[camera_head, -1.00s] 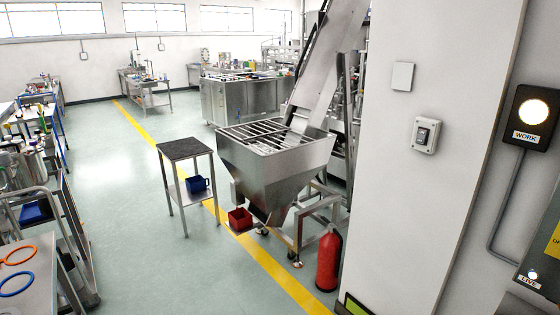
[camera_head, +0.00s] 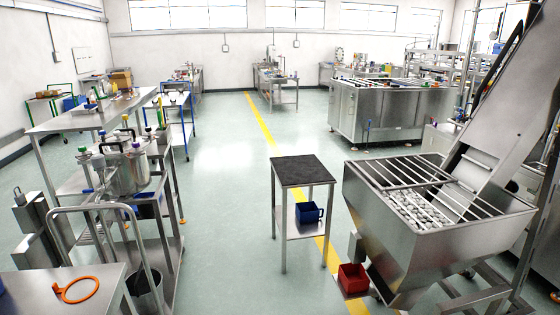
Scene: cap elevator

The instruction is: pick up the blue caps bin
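A blue bin (camera_head: 308,213) with a handle on its right side sits on the lower shelf of a small stand (camera_head: 303,167) with a dark top. The stand is near the middle of the head view, left of the steel hopper. Another blue object (camera_head: 145,204), partly hidden, lies on a cart shelf at the left; I cannot tell what it is. Neither of my grippers is in view.
The steel hopper (camera_head: 405,225) with bars and pale caps stands at the right, below a sloping conveyor (camera_head: 505,130). A red bin (camera_head: 353,279) is beside its lower part. Carts and a table (camera_head: 60,290) line the left. The floor (camera_head: 225,230) between is clear.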

